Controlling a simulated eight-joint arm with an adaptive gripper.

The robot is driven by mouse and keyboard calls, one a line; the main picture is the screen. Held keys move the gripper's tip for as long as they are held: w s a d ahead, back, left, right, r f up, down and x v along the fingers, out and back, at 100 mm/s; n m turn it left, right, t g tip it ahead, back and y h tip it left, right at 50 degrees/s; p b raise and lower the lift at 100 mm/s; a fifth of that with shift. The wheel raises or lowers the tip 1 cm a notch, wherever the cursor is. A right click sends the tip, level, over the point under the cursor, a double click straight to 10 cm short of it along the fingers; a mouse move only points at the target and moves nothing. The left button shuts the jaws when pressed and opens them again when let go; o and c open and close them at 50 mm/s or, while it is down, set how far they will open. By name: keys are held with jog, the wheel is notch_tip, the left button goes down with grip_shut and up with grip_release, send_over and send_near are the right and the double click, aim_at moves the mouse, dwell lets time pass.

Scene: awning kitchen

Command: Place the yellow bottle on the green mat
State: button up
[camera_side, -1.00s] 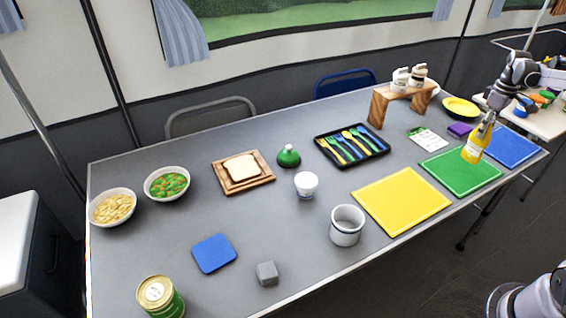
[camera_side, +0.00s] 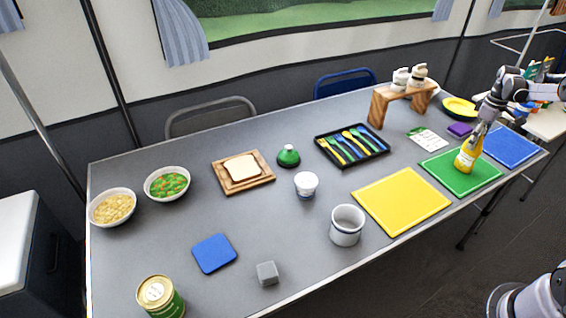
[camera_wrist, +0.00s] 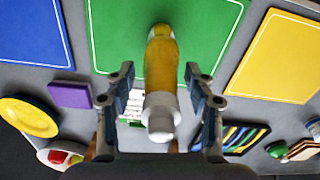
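The yellow bottle (camera_side: 466,157) stands on the green mat (camera_side: 436,170) near its middle, and its base appears to touch the mat. In the wrist view the yellow bottle (camera_wrist: 161,72) shows with its white cap toward the camera and the green mat (camera_wrist: 205,30) beyond. My gripper (camera_side: 479,133) is at the top of the bottle. In the wrist view my gripper (camera_wrist: 160,78) has its fingers spread on both sides of the bottle, with a visible gap on each side.
A blue mat (camera_side: 511,146) lies right of the green mat, and a yellow mat (camera_side: 400,200) lies left. A purple block (camera_side: 460,129) and a white card (camera_side: 427,139) are behind it. A cutlery tray (camera_side: 350,163) and wooden stand (camera_side: 380,105) are farther back.

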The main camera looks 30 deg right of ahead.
jog(key=shift+r, duration=0.15)
notch_tip(320, 180, up, 12)
jog(key=shift+f, duration=0.1)
jog(key=a+r+t, duration=0.1)
jog(key=a+r, duration=0.2)
jog(key=a, duration=0.5)
jog(key=w+a+r+t+h, duration=0.1)
jog(key=a+r, duration=0.2)
jog(key=a, duration=0.5)
jog(key=a+r+t, duration=0.1)
jog(key=a+r, duration=0.3)
jog(key=a, duration=0.4)
jog(key=s+a+f+m+t, duration=0.1)
jog(key=s+a+f+t, duration=0.1)
jog(key=s+a, duration=0.5)
jog(key=s+a+f+t+y, duration=0.1)
jog(key=s+a+f, duration=0.3)
jog(key=a, duration=1)
jog(key=s+t, duration=0.1)
jog(key=s, duration=0.1)
jog(key=shift+s+f+m, duration=0.35)
jog(key=shift+m, duration=0.05)
